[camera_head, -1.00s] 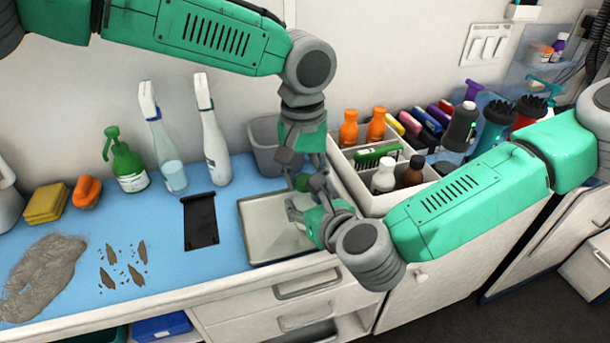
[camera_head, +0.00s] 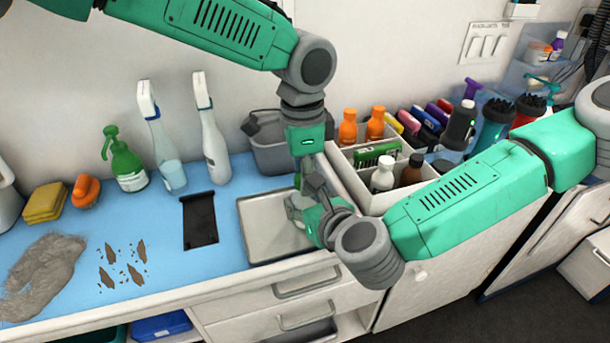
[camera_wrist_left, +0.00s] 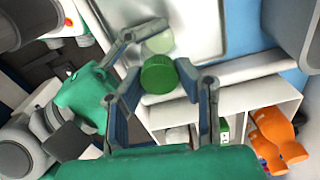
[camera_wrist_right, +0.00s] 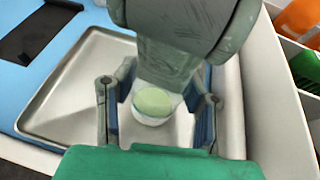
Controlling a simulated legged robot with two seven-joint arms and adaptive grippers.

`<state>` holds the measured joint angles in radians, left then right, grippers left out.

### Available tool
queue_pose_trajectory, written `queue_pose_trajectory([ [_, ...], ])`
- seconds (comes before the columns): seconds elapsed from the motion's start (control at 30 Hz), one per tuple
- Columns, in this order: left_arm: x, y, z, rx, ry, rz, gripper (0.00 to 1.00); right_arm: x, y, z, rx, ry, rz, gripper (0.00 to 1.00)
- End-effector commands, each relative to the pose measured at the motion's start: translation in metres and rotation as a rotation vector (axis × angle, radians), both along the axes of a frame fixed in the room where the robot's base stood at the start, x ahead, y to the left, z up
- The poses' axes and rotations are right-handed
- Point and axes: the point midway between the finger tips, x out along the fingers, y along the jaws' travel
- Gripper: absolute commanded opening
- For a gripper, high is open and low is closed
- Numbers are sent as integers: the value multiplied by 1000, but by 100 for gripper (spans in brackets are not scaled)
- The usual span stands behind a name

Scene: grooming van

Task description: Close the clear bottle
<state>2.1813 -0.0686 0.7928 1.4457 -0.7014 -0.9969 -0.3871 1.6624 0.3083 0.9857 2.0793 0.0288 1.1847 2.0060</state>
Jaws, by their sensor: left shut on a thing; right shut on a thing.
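The clear bottle (camera_wrist_right: 152,116) stands over the metal tray, a small pale container with a light green top face in the right wrist view. My right gripper (camera_wrist_right: 156,100) is shut on it, one finger on each side. A round green cap (camera_wrist_left: 160,75) sits between the fingers of my left gripper (camera_wrist_left: 162,82), which is shut on it. In the left wrist view the pale bottle (camera_wrist_left: 158,42) shows just beyond the cap, offset from it; I cannot tell whether they touch. In the head view my right gripper (camera_head: 298,206) is low over the tray, and the bottle is mostly hidden.
The metal tray (camera_head: 262,248) lies on the blue counter. A grey bin (camera_head: 272,155) is behind it. A white caddy (camera_head: 352,182) with several bottles stands close on the right. A black strip (camera_head: 200,222) lies to the left. Spray bottles stand along the wall.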

Motion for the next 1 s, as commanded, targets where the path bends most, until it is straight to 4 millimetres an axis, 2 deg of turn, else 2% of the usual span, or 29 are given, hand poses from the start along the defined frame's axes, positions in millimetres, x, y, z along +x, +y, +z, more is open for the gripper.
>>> queue_pose_trajectory([
  [0.07,2,2,0,2,-4,4,0,-1,0,0,0,1,1,0],
  [0.1,2,2,0,2,-4,5,32,-1,0,0,0,1,1,0],
  [0.17,2,2,0,2,-4,6,49,-1,0,0,0,1,1,0],
  [0.53,1,1,3,2,-4,7,49,0,0,0,0,1,0,0],
  [0.83,2,1,40,0,-5,8,49,0,0,0,0,1,0,0],
  [1.0,1,1,46,2,-3,7,49,0,0,0,0,1,0,0],
])
